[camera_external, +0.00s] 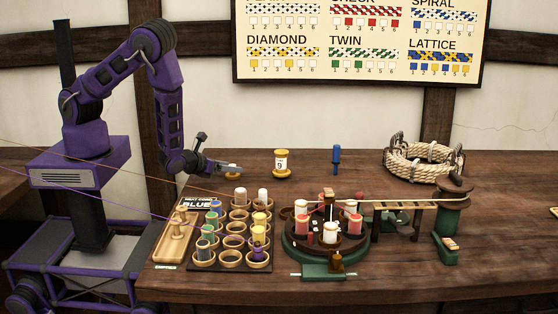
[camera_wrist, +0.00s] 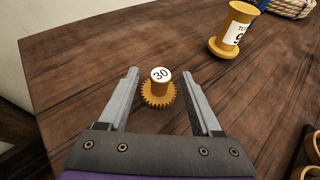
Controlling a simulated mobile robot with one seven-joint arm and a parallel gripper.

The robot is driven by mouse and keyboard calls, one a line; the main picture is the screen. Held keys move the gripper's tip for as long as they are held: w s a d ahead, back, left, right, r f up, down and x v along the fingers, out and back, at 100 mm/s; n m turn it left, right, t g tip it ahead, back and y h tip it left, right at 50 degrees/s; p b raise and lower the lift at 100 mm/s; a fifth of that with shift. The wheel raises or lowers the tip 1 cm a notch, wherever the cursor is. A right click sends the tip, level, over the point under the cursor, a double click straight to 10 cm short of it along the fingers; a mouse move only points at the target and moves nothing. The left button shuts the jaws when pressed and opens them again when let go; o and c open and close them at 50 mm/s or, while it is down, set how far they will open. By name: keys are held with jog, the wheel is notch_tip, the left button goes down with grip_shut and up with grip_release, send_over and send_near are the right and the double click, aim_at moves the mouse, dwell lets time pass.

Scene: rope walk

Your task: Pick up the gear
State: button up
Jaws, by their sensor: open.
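The gear (camera_wrist: 160,93) is a small brass-coloured toothed wheel with a raised hub and a white top marked 30. It sits on the wooden table, seen from above in the wrist view. My gripper (camera_wrist: 164,76) is open, with one grey finger to the left of the gear and one to the right. The gear lies between the fingers with a gap on each side; I see no contact. In the external view my gripper (camera_external: 236,168) is low over the table's back left, and I cannot make out the gear there.
A yellow spool-shaped counter (camera_external: 281,164) marked 9 stands right of my gripper, also in the wrist view (camera_wrist: 233,30). A blue-handled tool (camera_external: 336,159), a rope coil (camera_external: 421,160), a bobbin rack (camera_external: 232,266) and a green round braiding machine (camera_external: 300,257) occupy the table (camera_external: 430,285).

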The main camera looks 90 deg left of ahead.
jog(key=shift+x, duration=0.85)
jog(key=shift+c, duration=0.3)
grip_shut()
